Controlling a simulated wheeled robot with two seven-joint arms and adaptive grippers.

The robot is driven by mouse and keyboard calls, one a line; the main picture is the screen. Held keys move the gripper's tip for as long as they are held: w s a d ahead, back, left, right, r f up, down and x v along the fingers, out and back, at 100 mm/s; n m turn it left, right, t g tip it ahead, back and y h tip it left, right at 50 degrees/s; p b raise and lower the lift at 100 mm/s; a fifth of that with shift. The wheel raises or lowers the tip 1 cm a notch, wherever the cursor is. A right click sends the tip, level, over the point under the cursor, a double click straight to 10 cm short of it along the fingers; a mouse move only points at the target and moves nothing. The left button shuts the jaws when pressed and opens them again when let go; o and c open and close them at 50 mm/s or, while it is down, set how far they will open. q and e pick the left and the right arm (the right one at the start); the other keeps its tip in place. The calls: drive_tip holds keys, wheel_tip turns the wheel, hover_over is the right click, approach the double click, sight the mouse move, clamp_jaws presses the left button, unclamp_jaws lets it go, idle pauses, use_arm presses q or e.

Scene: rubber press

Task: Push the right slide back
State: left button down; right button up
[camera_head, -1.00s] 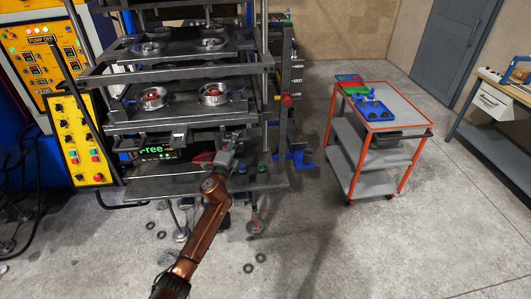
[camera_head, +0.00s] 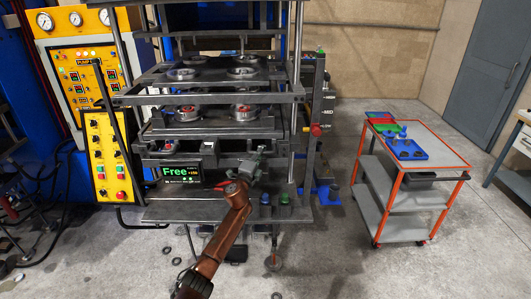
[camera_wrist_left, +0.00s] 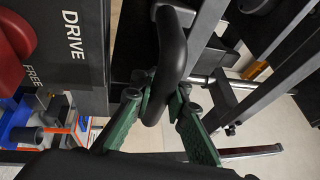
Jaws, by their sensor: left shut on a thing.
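The press (camera_head: 215,150) stands ahead in the head view, with stacked dark plates. A plate with two ring-shaped moulds (camera_head: 243,113) sits at mid height. My left gripper (camera_head: 252,170) is in front of the press, at the right of its green "Free" display (camera_head: 180,173). In the left wrist view its green fingers (camera_wrist_left: 158,108) are shut on a black curved handle (camera_wrist_left: 172,50). I cannot tell from these frames which slide the handle belongs to. The fingertips are partly hidden behind the handle. My right gripper is in neither view.
A yellow control panel (camera_head: 108,155) stands left of the press. The "DRIVE/FREE" box (camera_wrist_left: 70,50) is close beside the left gripper. Several small rings lie on the floor.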

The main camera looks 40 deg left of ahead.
use_arm(q)
drive_tip(key=shift+s+a+f, duration=0.15)
drive_tip(key=shift+a+f, duration=0.2)
drive_tip(key=shift+f, duration=0.1)
drive_tip(key=c, duration=2)
unclamp_jaws()
drive_tip(key=shift+s+a, duration=0.1)
drive_tip(key=shift+c, duration=0.2)
drive_tip(key=shift+o, duration=1)
drive_tip(key=shift+w+d+r, duration=0.2)
drive_tip(key=shift+d, duration=0.1)
drive_tip(key=v, duration=1.2)
